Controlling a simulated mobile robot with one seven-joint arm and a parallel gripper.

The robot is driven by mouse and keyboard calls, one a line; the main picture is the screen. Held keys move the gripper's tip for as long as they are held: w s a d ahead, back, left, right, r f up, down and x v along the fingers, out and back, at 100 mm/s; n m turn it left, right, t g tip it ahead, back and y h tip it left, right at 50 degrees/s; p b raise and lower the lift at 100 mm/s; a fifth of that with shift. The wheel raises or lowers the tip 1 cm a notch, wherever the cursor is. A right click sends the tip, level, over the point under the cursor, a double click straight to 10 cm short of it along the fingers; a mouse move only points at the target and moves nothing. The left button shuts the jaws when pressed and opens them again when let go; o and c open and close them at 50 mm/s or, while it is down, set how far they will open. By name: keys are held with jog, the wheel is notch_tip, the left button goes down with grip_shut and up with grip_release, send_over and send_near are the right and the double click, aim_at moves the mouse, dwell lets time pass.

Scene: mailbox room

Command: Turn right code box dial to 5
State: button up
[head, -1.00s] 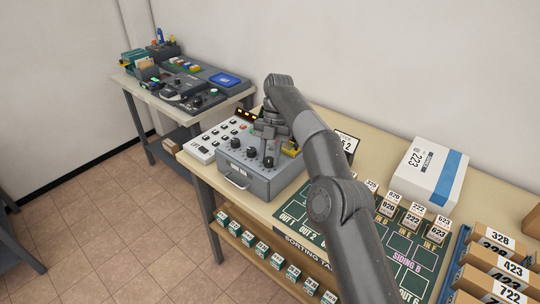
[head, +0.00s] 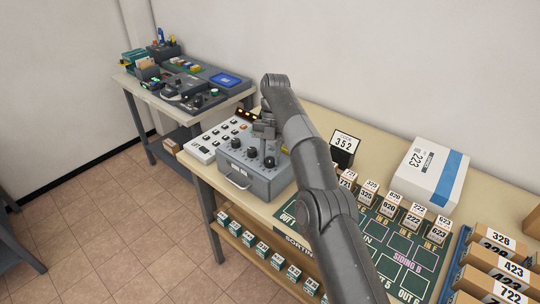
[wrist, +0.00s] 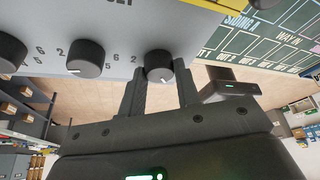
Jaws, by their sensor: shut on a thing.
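The grey code box (head: 262,185) stands on the sorting table in the head view, with a row of black dials on top. The right dial (wrist: 158,63) is at the right end of the row in the wrist view. My gripper (wrist: 160,78) is shut on this dial, one finger on each side. A white pointer mark on it faces down and slightly right in the wrist view; the digit it points at cannot be read. The middle dial (wrist: 86,57) and left dial (wrist: 11,52) are apart from my fingers. My gripper (head: 265,138) hides part of the box top in the head view.
A white button panel (head: 213,140) lies left of the box. A second table (head: 150,97) stands at the back left.

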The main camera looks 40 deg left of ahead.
jog(key=o, duration=1)
jog(key=shift+d+m+g+y, duration=0.1)
jog(key=shift+m+g+y, duration=0.25)
jog(key=shift+m, duration=0.85)
